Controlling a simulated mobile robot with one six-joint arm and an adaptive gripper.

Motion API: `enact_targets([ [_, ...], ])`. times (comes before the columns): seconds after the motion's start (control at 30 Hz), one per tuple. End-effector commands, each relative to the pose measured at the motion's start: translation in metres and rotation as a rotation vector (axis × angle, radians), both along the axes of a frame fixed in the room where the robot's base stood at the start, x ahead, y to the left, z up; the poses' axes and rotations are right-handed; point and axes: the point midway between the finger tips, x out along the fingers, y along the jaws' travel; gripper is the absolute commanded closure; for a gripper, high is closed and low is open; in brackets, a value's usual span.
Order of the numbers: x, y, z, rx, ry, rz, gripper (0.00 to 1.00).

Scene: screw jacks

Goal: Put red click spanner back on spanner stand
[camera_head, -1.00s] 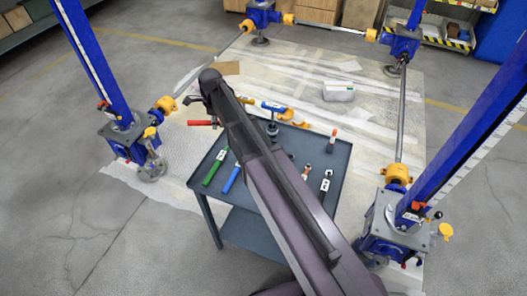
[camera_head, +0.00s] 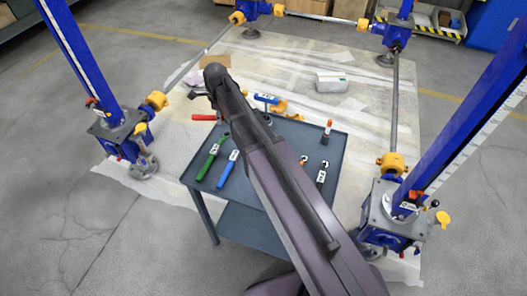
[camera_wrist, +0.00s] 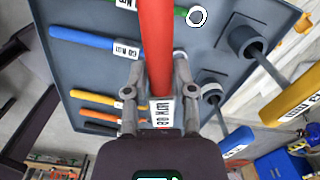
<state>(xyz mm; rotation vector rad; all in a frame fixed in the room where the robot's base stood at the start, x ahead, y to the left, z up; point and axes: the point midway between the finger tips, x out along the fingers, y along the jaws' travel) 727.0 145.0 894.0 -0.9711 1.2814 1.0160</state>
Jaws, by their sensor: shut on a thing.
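My gripper (camera_wrist: 158,78) is shut on the red click spanner (camera_wrist: 156,40) in the wrist view. The spanner's red handle runs up between the fingers, with a white label near the palm. In the head view its red handle (camera_head: 204,117) pokes out left of my arm, beyond the table's far left side; the rest is hidden. The dark grey table (camera_head: 280,218), apparently the spanner stand, carries a green spanner (camera_head: 212,158), a blue spanner (camera_head: 228,170) and smaller orange and black ones. The wrist view shows the tabletop (camera_wrist: 95,22) behind the held spanner.
Blue screw jacks stand around, the nearest at left (camera_head: 122,130) and right (camera_head: 395,218). Floor at far left is clear.

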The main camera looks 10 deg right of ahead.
Motion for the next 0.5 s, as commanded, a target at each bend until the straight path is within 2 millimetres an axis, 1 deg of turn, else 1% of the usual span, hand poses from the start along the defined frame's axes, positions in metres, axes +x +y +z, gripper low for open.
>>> enact_targets([
  [0.03,-0.006,-0.015,-0.012,0.000,-0.001,-0.024,1.00],
  [0.3,-0.030,-0.090,-0.048,-0.002,-0.003,-0.167,1.00],
  [0.4,-0.041,-0.115,-0.060,-0.003,-0.004,-0.218,1.00],
  [0.5,-0.049,-0.135,-0.069,-0.003,-0.005,-0.261,1.00],
])
